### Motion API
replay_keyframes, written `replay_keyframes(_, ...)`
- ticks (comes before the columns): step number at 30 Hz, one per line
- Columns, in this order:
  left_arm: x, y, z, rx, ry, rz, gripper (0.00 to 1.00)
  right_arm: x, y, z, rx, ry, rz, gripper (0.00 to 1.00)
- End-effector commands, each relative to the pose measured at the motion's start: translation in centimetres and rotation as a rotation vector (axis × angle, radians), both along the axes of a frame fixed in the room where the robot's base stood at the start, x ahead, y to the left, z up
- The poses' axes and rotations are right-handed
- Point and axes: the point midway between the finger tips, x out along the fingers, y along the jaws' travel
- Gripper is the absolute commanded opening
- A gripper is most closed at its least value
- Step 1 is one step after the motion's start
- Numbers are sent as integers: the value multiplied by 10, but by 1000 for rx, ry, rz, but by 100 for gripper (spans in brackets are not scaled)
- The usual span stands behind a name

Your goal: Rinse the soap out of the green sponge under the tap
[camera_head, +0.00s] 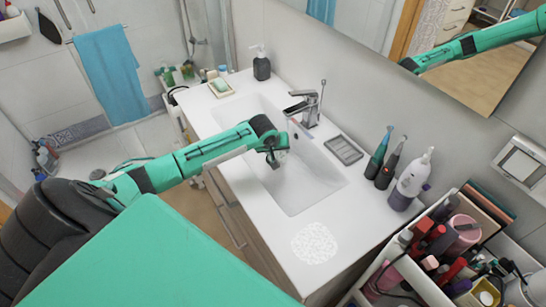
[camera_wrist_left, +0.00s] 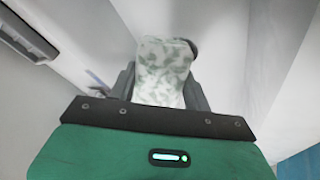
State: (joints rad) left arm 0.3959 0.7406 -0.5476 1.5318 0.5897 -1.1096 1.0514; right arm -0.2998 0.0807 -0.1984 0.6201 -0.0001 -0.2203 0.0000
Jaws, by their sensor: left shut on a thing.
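The green sponge (camera_wrist_left: 163,72) is mostly covered in white soap, with green patches showing through. It sits between the fingers of my left gripper (camera_wrist_left: 165,85), which is shut on it. In the head view my left gripper (camera_head: 277,160) is over the white sink basin (camera_head: 312,180), below and to the left of the chrome tap (camera_head: 308,105). The sponge is mostly hidden by the gripper there. I cannot tell whether water is running from the tap. My right gripper is not in view.
On the counter (camera_head: 355,215) are a soap dish (camera_head: 221,87), a dark pump bottle (camera_head: 262,66), a grey ridged tray (camera_head: 344,150) and toothbrushes (camera_head: 380,155). A white bottle (camera_head: 411,182) stands near a crowded cosmetics cart (camera_head: 440,250). A white speckled patch (camera_head: 315,243) marks the front counter.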

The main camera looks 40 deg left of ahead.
Motion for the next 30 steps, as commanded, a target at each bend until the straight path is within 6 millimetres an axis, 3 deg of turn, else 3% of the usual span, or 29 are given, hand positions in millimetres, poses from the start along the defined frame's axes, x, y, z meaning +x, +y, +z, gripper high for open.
replay_keyframes(1,6,1,-5,0,-2,1,31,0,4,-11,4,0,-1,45)
replay_keyframes(11,36,4,-11,0,-3,1,31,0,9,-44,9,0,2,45)
replay_keyframes(21,65,6,-13,0,-1,2,31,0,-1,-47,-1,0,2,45)
replay_keyframes(30,74,7,-15,0,0,0,31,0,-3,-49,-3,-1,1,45)
